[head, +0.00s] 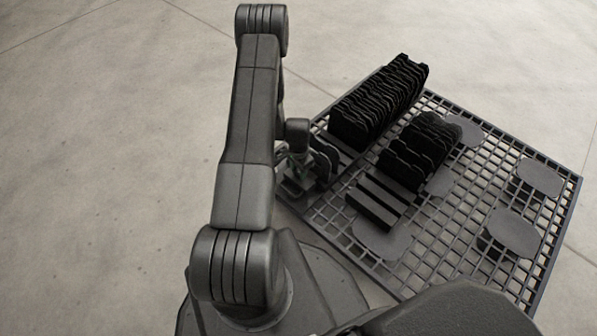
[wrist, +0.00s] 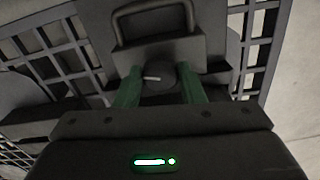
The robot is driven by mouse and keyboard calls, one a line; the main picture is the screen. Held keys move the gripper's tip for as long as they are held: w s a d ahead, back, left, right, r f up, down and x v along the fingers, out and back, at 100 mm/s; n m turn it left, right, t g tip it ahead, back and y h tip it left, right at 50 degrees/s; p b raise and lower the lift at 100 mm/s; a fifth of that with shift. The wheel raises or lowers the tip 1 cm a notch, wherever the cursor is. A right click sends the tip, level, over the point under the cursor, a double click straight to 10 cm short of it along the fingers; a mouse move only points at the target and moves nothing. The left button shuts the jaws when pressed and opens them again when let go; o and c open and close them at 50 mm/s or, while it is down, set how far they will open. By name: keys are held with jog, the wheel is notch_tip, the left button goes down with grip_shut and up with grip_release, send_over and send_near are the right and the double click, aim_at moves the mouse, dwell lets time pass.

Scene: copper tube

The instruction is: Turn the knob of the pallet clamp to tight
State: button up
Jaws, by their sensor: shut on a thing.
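The knob (wrist: 158,78) of the pallet clamp shows in the wrist view as a dark round part with a short pale mark on its face. My gripper (wrist: 160,88) has its two green fingers on either side of the knob and is shut on it. A dark block with a looped handle (wrist: 155,52) sits just beyond the knob. In the head view my gripper (head: 293,165) is small and partly hidden behind my arm, at the left edge of the grid pallet (head: 470,215). The knob cannot be made out there.
On the pallet stand two rows of black plates, a long row (head: 378,100) and a shorter row (head: 420,150). The concrete floor (head: 110,150) to the left is clear.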

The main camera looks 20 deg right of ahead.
aim_at(298, 171)
jog(key=m+b, duration=0.2)
jog(key=m, duration=0.3)
jog(key=shift+m, duration=0.3)
jog(key=shift+w+m+b, duration=0.1)
jog(key=shift+m+b, duration=0.4)
jog(key=shift+m, duration=1.6)
jog(key=o, duration=1)
notch_tip(298, 171, up, 14)
jog(key=p, duration=0.4)
